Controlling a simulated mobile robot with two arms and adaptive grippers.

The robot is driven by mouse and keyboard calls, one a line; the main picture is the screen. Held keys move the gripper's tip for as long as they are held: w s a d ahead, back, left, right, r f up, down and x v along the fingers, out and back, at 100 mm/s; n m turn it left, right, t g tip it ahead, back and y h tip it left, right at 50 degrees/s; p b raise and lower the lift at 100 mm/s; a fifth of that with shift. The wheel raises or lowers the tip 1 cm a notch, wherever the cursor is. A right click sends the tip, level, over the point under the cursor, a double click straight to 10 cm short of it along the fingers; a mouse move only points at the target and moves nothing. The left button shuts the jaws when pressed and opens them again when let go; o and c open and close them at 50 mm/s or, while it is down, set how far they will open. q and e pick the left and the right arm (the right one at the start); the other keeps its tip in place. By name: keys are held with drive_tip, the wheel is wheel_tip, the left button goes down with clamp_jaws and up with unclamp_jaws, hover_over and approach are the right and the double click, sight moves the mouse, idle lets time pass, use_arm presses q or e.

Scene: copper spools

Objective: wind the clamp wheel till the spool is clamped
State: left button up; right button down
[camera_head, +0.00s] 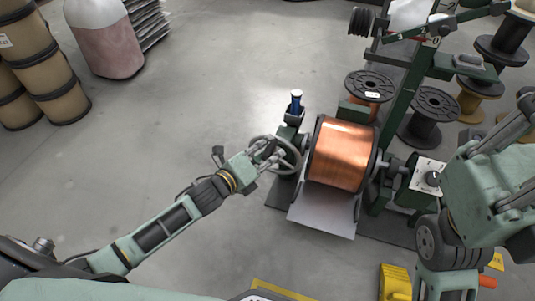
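A copper spool (341,156) with dark flanges sits in a green stand right of centre, its axis roughly horizontal. The clamp wheel (292,147), a grey ring with spokes, is at the spool's left side. My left gripper (270,154) is at the wheel, its fingers overlapping the near left part of the rim and spokes. The fingers are too small to tell whether they close on the rim. How firmly the spool is clamped cannot be seen. My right gripper (503,140) is close to the camera at the right edge, partly cut off, away from the wheel.
A control box (428,174) with a dark knob stands right of the spool. Black-flanged spools (433,105) stand behind it. A yellow object (396,280) lies at the lower right. Cardboard drums (38,65) stand far left. The floor left of the stand is clear.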

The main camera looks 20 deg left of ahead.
use_arm(q)
drive_tip(key=shift+w+d, duration=0.1)
drive_tip(key=shift+c, duration=0.2)
drive_tip(key=c, duration=0.6)
drive_tip(key=shift+f, duration=0.1)
clamp_jaws()
drive_tip(key=shift+f, duration=0.1)
